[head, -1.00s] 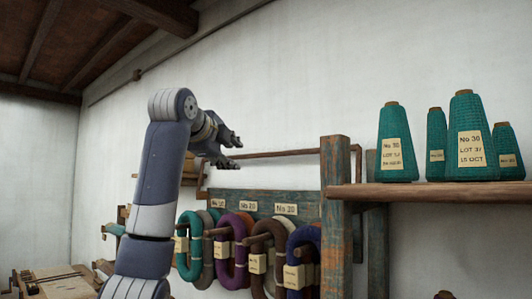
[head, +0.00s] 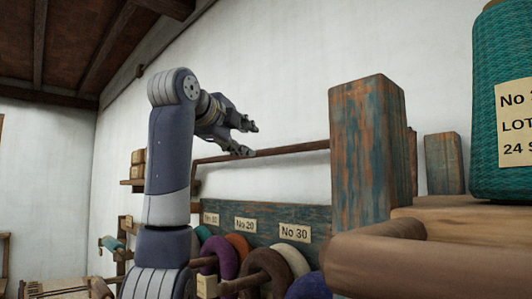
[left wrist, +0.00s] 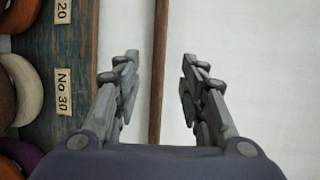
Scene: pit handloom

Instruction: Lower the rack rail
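The rack rail (head: 290,149) is a thin brown wooden bar along the white wall, above the labelled board of the yarn rack (head: 265,222). My left gripper (head: 252,139) is open and empty at the left part of the rail. In the left wrist view the rail (left wrist: 158,70) runs up the picture between the two open fingers (left wrist: 160,72), with a gap on either side. I cannot tell how deep between the fingers it lies. My right gripper is not in view.
A worn blue-brown wooden post (head: 365,150) stands at the rail's right end. Coloured yarn hanks (head: 225,255) hang below the board. A teal yarn cone (head: 503,110) stands on a shelf at right, with a rounded wooden bar (head: 440,262) close in front.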

